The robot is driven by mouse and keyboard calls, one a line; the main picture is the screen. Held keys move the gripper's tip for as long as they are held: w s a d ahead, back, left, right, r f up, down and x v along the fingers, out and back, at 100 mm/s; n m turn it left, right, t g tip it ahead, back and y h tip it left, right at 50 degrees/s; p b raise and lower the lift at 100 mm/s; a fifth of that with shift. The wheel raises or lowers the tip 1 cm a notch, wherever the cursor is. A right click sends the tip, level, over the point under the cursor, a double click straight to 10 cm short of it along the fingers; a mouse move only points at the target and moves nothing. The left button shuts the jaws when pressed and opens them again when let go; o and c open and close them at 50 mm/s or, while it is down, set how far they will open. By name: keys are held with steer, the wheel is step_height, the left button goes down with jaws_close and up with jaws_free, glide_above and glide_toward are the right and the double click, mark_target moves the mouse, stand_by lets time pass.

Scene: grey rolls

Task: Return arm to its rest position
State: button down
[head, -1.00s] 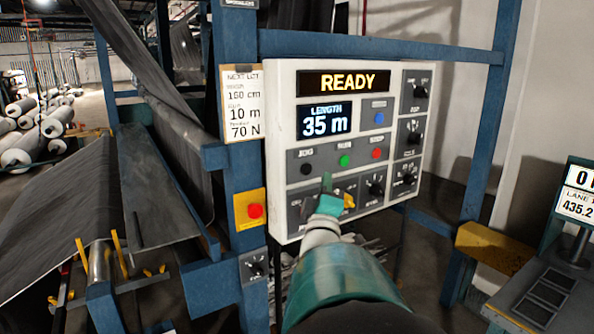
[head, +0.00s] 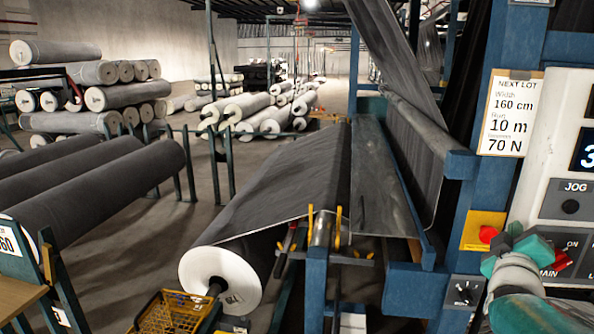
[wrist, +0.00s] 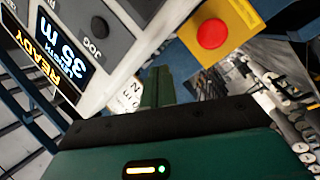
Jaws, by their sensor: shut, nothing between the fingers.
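My arm shows at the right edge of the head view, and its teal gripper (head: 515,245) is in front of the lower left edge of the white control panel (head: 540,175). The fingers look closed together with nothing between them. In the wrist view the green fingers (wrist: 155,88) lie side by side and point toward the panel's edge and the yellow plate with a red button (wrist: 212,33). That red button (head: 489,234) is just left of my gripper in the head view; I cannot tell the gap. Most of the panel is cut off.
A lot card (head: 511,115) hangs on the blue post beside the panel. A large grey roll (head: 232,280) is mounted at the machine's front, with a yellow crate (head: 175,312) below it. More rolls (head: 100,190) lie on a rack at the left. The aisle floor between is clear.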

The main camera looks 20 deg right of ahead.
steer(key=w+a+f+y, duration=0.2)
steer(key=a+y, duration=0.1)
steer(key=a, duration=0.4)
steer(key=w+a+f+y, duration=0.2)
steer(key=a+f+y, duration=0.15)
steer(key=a, duration=0.35)
steer(key=w+a+f+y, duration=0.1)
steer(key=w+a+y, duration=0.25)
steer(key=a, duration=0.35)
steer(key=s+a+f+g+y, duration=0.2)
steer(key=s+a, duration=0.4)
steer(key=a, duration=0.3)
steer(key=s+a+f+g+y, duration=0.3)
steer(key=s+a+f+g, duration=0.1)
steer(key=a, duration=0.6)
steer(key=shift+s+f+m, duration=0.3)
steer(key=shift+s+f, duration=0.3)
steer(key=shift+s, duration=0.55)
